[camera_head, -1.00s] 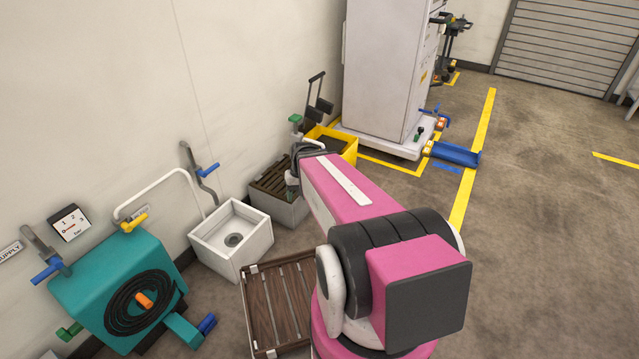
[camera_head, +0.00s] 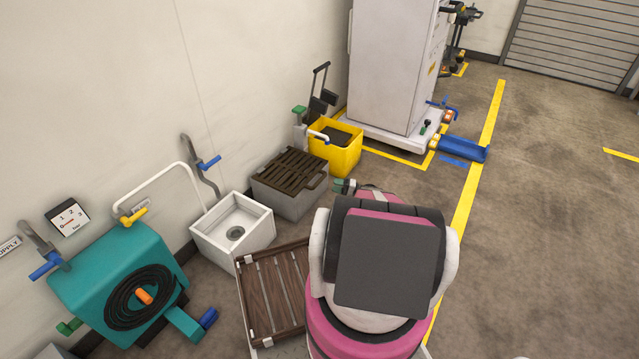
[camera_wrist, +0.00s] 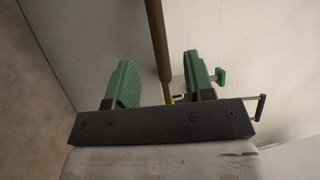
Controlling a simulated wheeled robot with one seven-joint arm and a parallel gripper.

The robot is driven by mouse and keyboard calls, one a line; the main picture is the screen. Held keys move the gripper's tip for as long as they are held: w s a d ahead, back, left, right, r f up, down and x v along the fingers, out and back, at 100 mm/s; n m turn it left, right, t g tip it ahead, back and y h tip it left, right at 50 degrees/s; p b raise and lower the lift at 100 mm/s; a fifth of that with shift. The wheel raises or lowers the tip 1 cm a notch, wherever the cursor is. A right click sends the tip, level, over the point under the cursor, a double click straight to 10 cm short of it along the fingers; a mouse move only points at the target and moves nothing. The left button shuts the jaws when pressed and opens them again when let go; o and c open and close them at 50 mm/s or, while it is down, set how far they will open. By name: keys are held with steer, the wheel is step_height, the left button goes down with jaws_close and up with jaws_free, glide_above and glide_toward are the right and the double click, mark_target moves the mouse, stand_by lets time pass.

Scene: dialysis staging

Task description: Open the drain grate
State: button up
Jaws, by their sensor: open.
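The drain grate (camera_head: 291,167) is a dark brown slatted cover lying flat on a grey box (camera_head: 291,202) by the wall. A brown loop, likely its handle, is at its right end. In the head view, a green part of my gripper (camera_head: 346,186) shows just right of that loop; my arm hides the rest. In the wrist view, my gripper (camera_wrist: 158,62) is open, with two green fingers apart. A brown bar (camera_wrist: 156,35) runs between the fingers without clear contact. I cannot tell whether it is the grate's handle.
A white sink (camera_head: 233,233) stands left of the grey box, and a yellow bin (camera_head: 336,158) stands behind it at right. A wooden slatted rack (camera_head: 268,290) is in front. A teal hose unit (camera_head: 115,275) is at left. Open floor lies to the right.

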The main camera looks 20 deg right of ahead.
mark_target(320, 182)
steer(key=shift+t, duration=0.4)
steer(key=x, duration=0.9)
steer(key=shift+w+d+f, duration=0.1)
steer(key=shift+w+f, duration=0.15)
steer(key=shift+w, duration=0.2)
jaws_close()
